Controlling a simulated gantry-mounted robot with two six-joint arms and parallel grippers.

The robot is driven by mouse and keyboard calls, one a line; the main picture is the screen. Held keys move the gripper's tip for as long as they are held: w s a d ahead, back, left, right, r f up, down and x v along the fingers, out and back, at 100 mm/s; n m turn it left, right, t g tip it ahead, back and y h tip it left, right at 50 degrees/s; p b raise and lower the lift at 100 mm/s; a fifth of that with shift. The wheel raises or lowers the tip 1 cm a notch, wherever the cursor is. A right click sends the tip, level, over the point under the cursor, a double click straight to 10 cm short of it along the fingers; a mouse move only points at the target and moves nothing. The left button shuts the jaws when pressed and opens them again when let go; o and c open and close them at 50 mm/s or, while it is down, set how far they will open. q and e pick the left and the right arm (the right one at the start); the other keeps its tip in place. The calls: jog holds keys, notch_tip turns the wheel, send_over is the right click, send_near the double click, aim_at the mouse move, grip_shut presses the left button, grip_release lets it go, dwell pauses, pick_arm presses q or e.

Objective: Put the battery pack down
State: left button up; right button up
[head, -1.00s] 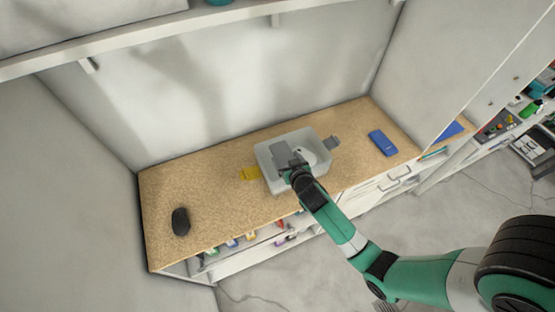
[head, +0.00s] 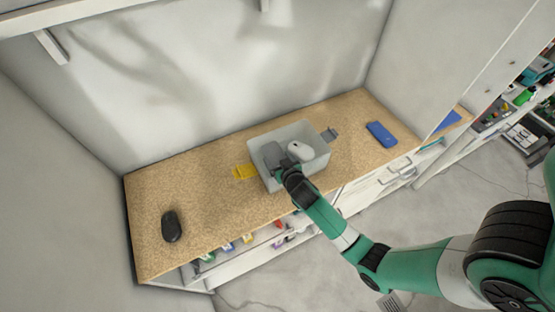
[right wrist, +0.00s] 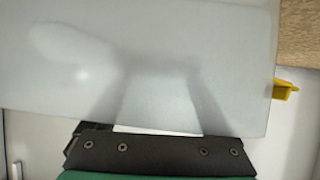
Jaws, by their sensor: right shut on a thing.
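The battery pack (head: 272,155) appears as a grey slab at the end of my right gripper (head: 281,168), which is shut on it. The slab is over the left part of the open light-grey bin (head: 318,164), within its outline. Whether it touches the bin's floor or wall cannot be told. In the right wrist view the pale bin (right wrist: 235,45) fills most of the picture, and a grey slab-like shape (right wrist: 160,100) stands in front of the gripper, with soft shadows around it. The fingertips are not clearly visible. My left gripper is out of view.
A white rounded object (head: 300,150) lies in the bin, right of the slab. A yellow piece (head: 243,172) is left of the bin, a grey piece (head: 329,134) right of it. A blue flat item (head: 381,134) and a black mouse (head: 171,226) lie on the wooden top (head: 205,190).

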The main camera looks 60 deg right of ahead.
jog(key=shift+f+b, duration=0.35)
jog(key=shift+f, duration=0.25)
jog(key=o, duration=1.4)
jog(key=shift+s+f, duration=0.15)
jog(key=shift+c, duration=0.2)
jog(key=shift+r, duration=0.2)
jog(key=shift+r+p, duration=0.55)
jog(key=shift+p, duration=0.2)
jog(key=p+v, duration=0.2)
jog(key=v, duration=1)
jog(key=shift+p, duration=0.3)
jog(key=shift+a+r, duration=0.1)
